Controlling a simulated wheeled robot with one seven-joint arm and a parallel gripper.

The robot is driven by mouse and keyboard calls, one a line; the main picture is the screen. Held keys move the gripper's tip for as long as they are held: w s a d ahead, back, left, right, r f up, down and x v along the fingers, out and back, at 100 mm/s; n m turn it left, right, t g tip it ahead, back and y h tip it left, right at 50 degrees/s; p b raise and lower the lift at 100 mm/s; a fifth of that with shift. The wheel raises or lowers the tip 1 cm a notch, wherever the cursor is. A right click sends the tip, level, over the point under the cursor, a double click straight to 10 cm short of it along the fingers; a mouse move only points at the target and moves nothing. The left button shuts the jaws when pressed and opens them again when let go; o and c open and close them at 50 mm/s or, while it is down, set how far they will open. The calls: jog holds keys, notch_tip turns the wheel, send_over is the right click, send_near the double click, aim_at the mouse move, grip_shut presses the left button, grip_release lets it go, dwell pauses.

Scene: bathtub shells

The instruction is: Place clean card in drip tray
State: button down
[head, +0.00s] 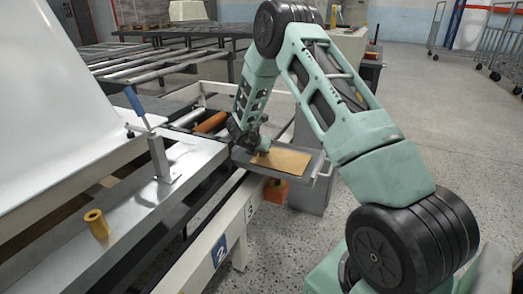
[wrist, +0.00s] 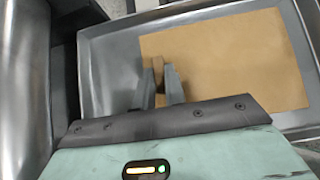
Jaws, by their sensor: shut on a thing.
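The tan card (head: 283,160) lies flat within the outline of the grey metal drip tray (head: 322,165), at the end of the roller frame. In the wrist view the card (wrist: 235,60) covers much of the tray (wrist: 105,70), inside its rims. My gripper (head: 259,150) points down over the tray's left part. In the wrist view my gripper (wrist: 158,72) is shut on the card near its left edge, with a small brown bit between the fingertips. I cannot tell whether the card rests fully on the tray floor.
A blue-handled clamp (head: 150,130) stands on the metal rail at left, with a yellow-brown cylinder (head: 96,223) nearer. An orange roller (head: 211,123) lies beside the tray. A white shell (head: 60,110) fills the left. Open floor (head: 440,130) lies at right.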

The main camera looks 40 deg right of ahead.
jog(key=c, duration=1.5)
grip_release()
jog(key=shift+f, duration=0.1)
jog(key=shift+o, duration=0.2)
jog(key=shift+r, duration=0.2)
jog(key=p+v, duration=0.3)
jog(key=v, duration=0.9)
